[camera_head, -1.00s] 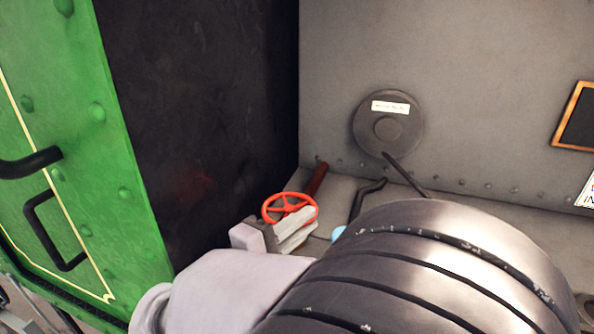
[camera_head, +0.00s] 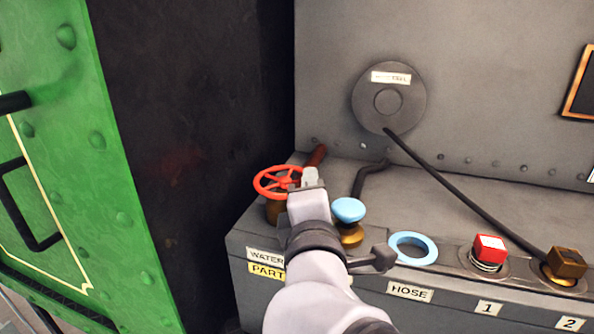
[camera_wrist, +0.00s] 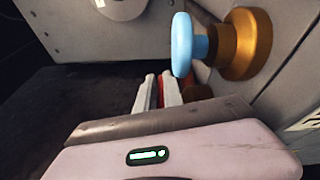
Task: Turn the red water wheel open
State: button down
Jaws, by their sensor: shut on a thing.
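The red water wheel (camera_head: 277,182) is a spoked handwheel at the left end of the grey console, above the "WATER" label. My gripper (camera_head: 311,180) reaches it from the right, at the wheel's right rim. In the wrist view my gripper's two pale fingers (camera_wrist: 159,92) are close together, with a strip of red wheel (camera_wrist: 160,92) between them. My gripper is shut on the wheel's rim. The fingers hide part of the rim. How far the wheel is turned I cannot tell.
A light blue knob on brass (camera_head: 348,210) stands just right of my gripper and is close by in the wrist view (camera_wrist: 182,45). A blue ring (camera_head: 413,248), a red block (camera_head: 489,249) and a brass block (camera_head: 567,262) follow rightward. A green panel (camera_head: 75,150) stands left.

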jog(key=shift+w+d+f+n+y, duration=0.1)
jog(key=shift+w+n+y, duration=0.15)
jog(key=shift+n+y, duration=0.6)
jog(key=shift+y, duration=0.45)
jog(key=c, duration=1.5)
grip_release()
jog(key=shift+w, duration=0.1)
